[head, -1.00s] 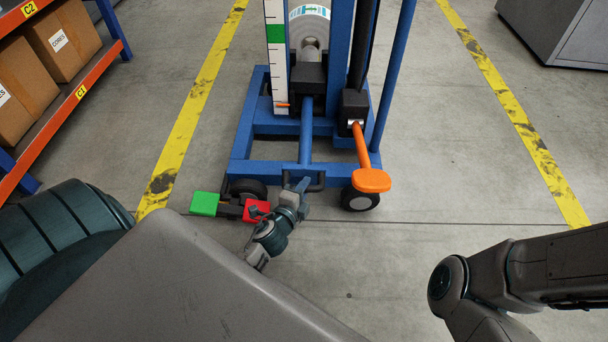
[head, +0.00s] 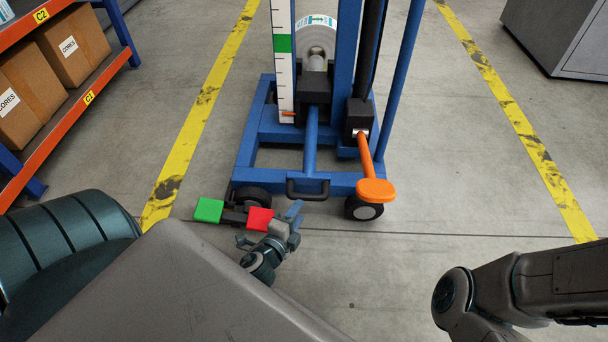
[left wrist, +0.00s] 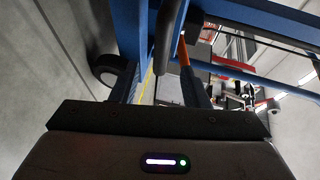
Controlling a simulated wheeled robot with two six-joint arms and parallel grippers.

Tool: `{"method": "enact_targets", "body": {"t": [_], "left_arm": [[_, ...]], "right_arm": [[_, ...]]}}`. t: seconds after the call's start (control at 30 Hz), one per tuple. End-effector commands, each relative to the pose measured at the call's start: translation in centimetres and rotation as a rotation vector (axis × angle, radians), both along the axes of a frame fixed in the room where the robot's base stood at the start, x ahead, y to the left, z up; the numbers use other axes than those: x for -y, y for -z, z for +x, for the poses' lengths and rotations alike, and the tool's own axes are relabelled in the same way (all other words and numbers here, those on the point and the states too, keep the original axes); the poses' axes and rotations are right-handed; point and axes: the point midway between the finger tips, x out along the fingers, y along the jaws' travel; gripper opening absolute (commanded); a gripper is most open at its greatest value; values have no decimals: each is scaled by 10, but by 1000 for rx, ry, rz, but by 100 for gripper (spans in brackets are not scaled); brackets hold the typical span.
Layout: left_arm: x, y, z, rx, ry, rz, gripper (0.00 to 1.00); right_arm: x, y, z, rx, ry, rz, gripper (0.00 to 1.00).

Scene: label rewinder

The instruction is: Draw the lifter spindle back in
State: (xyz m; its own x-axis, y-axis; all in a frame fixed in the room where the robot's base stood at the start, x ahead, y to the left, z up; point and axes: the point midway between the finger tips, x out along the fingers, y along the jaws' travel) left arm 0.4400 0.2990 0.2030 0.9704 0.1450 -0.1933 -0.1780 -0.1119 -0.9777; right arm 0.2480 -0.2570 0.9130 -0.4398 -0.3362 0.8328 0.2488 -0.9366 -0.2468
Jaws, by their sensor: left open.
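The blue lifter (head: 251,150) stands ahead in the head view. A grey spindle end (head: 317,63) shows at the white label roll (head: 318,35), above a black block (head: 313,92); how far it sticks out I cannot tell. A black loop handle (head: 307,190) is on the lifter's front beam. An orange lever (head: 368,160) with a flat orange end (head: 375,190) slopes down at its right. My left gripper (head: 272,226) is open and empty, apart from the handle, beside the red pedal. The left wrist view shows a lifter wheel (left wrist: 108,70) and an orange bar (left wrist: 184,52). My right gripper is out of view.
A green pedal (head: 208,210) and a red pedal (head: 260,219) sit low at the lifter's front left. An orange shelf with cartons (head: 75,45) stands at the left, a grey cabinet (head: 560,38) at the back right. The floor right of the lifter is clear.

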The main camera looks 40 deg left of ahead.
Motion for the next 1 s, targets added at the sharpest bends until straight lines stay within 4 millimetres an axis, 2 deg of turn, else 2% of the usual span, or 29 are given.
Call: {"method": "enact_targets", "body": {"t": [0.1, 0.3, 1.0], "left_arm": [[3, -2, -19, -1, 0, 0, 41], [5, -6, -34, 0, 0, 0, 41], [5, -7, -35, 0, 0, -1, 41]], "right_arm": [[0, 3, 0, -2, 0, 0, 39], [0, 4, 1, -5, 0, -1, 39], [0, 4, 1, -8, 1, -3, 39]]}}
